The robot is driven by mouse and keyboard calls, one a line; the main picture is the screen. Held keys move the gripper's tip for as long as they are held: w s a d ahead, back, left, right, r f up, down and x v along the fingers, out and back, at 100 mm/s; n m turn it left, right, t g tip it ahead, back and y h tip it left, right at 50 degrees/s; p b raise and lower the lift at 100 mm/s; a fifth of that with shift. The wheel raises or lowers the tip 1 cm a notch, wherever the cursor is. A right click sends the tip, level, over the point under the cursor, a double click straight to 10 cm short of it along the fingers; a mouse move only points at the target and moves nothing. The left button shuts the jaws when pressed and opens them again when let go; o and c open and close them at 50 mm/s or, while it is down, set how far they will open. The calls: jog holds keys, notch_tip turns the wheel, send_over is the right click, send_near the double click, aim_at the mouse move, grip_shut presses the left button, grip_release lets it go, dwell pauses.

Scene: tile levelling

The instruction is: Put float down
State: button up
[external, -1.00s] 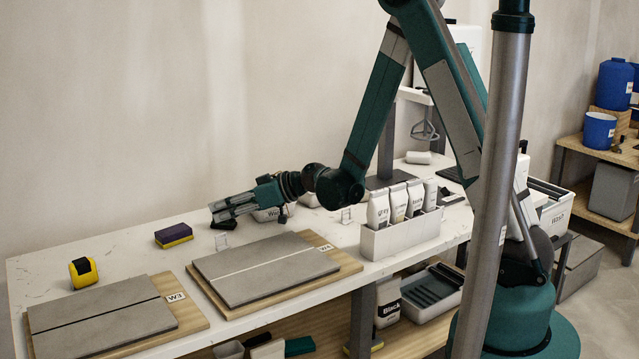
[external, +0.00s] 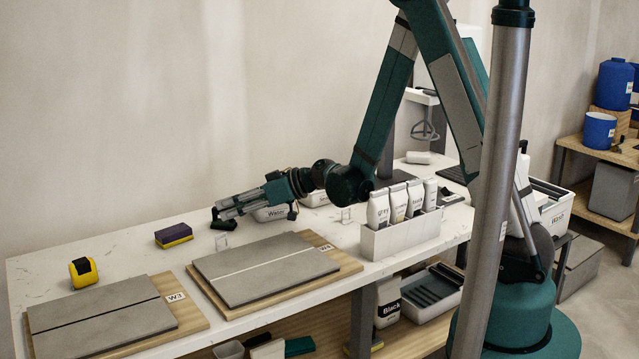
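My gripper (external: 230,208) reaches left from the wrist, low over the back of the white worktop. A small dark object (external: 222,224), perhaps the float, shows at and just below the fingertips. I cannot tell whether it rests fully on the worktop or touches the fingers. Its shape is partly hidden by the gripper. The fingers are too small and side-on to tell whether they are open or shut.
A yellow-purple sponge (external: 174,235) and a yellow-black tape measure (external: 83,271) lie left. Two grey tile panels on wooden boards (external: 352,267) (external: 197,322) fill the front. Grout bags in a white box (external: 400,237) stand right.

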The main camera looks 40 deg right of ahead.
jog(key=shift+r+p, duration=1.05)
jog(key=shift+r, duration=2.45)
jog(key=shift+r, duration=0.1)
jog(key=s+d+r+m+g+h, duration=0.1)
jog(key=s+d+r+m+h, duration=0.1)
jog(key=s+d+r, duration=0.5)
jog(key=s+d+r+m+h, duration=0.1)
jog(key=s+d+r+h, duration=0.2)
jog(key=s+d, duration=0.35)
jog(key=s+d+m+h, duration=0.1)
jog(key=s+d, duration=0.3)
jog(key=s, duration=0.3)
jog(key=s+d+r+m+h, duration=0.1)
jog(key=s+d+m+h, duration=0.1)
jog(key=s+d, duration=0.3)
jog(key=s+d+r+m+g+h, duration=0.1)
jog(key=s+d, duration=0.3)
jog(key=s, duration=0.6)
jog(key=shift+s+d+m+h, duration=0.15)
jog(key=shift+s+m+h, duration=0.15)
jog(key=shift+h, duration=0.2)
jog(key=shift+s+d, duration=0.15)
